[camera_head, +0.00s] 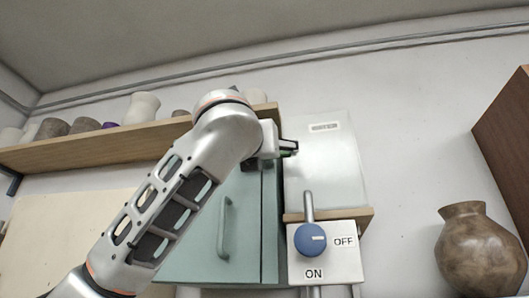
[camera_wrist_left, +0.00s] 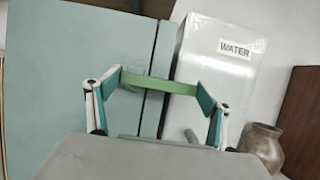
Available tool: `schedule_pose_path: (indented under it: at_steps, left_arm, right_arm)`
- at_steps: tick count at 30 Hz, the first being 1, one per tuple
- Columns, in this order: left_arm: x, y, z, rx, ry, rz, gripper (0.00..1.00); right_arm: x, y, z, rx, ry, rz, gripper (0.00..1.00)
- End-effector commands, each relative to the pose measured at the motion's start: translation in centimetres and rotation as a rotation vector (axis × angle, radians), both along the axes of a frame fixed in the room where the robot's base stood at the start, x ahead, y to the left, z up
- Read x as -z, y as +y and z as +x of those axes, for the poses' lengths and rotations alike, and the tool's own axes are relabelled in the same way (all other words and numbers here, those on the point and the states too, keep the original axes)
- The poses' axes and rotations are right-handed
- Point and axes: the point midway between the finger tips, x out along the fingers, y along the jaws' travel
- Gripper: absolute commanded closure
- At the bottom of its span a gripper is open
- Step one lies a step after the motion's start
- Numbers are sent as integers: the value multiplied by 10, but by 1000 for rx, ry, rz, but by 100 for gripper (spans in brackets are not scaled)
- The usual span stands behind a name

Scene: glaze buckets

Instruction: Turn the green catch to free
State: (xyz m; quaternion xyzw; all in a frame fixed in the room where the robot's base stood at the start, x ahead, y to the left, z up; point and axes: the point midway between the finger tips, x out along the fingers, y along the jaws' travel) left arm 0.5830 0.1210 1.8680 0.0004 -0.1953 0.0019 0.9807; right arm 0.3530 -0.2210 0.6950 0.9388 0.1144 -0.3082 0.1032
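The green catch (camera_wrist_left: 160,83) is a flat bar in the left wrist view. It lies nearly level across the upright seam of the teal cabinet (camera_wrist_left: 75,75). My left gripper (camera_wrist_left: 160,88) has its fingers spread wide, one near each end of the bar; I cannot tell whether they touch it. In the head view my left gripper (camera_head: 288,148) is at the upper right of the teal cabinet (camera_head: 243,215), and a thin green strip shows there. Most of the catch is hidden there. My right gripper is not in view.
Right of the cabinet stands a white box (camera_head: 325,165), labelled WATER in the wrist view. Below it is a panel (camera_head: 345,262) with a blue knob (camera_head: 311,240) marked ON and OFF. A shelf of pots (camera_head: 100,148) is at left, a brown vase (camera_head: 480,250) at right.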

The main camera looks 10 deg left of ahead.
Motion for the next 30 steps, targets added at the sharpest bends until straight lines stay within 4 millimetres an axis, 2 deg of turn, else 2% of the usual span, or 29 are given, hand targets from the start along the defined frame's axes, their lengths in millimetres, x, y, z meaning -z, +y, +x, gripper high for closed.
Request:
schedule_pose_path:
  at_steps: [5,11,18,29,30]
  left_arm:
    - [1,-1,0,1,1,-37,41]
    - [2,-3,0,3,1,-241,41]
    - [1,-2,0,0,0,-460,41]
    - [0,-1,0,-1,-2,-497,41]
    - [0,-1,0,-1,-2,-497,17]
  right_arm:
    - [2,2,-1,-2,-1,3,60]
    - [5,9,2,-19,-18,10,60]
    - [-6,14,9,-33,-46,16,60]
    - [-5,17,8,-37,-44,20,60]
    - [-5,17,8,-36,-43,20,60]
